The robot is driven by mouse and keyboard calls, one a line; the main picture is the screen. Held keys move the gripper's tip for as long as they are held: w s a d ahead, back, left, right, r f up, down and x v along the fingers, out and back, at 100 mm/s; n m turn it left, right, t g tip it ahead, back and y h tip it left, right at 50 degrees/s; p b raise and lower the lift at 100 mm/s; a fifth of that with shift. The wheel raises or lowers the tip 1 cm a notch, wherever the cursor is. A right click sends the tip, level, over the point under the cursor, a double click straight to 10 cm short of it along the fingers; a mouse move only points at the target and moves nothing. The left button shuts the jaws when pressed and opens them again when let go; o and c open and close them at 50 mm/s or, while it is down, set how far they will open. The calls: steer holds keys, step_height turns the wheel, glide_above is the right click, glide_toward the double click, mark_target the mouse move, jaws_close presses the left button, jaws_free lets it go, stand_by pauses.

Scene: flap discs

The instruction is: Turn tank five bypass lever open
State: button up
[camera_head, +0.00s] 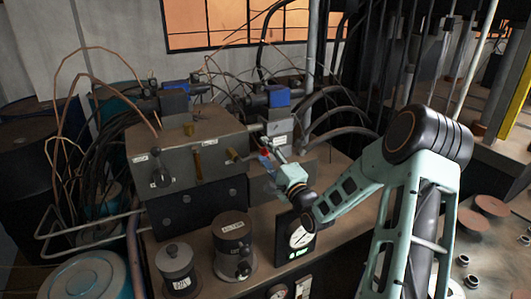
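A grey metal box (218,150) stands on the bench with small levers on its front face. A dark lever (160,180) under a white label is at its left. A brass lever (197,165) hangs near the middle, and another brass-coloured lever (233,155) is at the right end. A small red-and-blue part (265,160) is just right of the box. The labels are too small to read, so I cannot tell which lever is tank five's bypass. My gripper (270,167) is by the right end of the box, near the red-and-blue part. Its fingers are too small and unclear to judge contact or opening.
Two dark cylinders, one left (178,270) and one right (234,245), stand in front of the box. Cables (75,160) crowd the left, and thick hoses (335,100) and pipes rise behind.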

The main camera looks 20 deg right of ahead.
step_height(320, 180, up, 10)
stand_by(0.6)
steer(key=shift+c, duration=0.7)
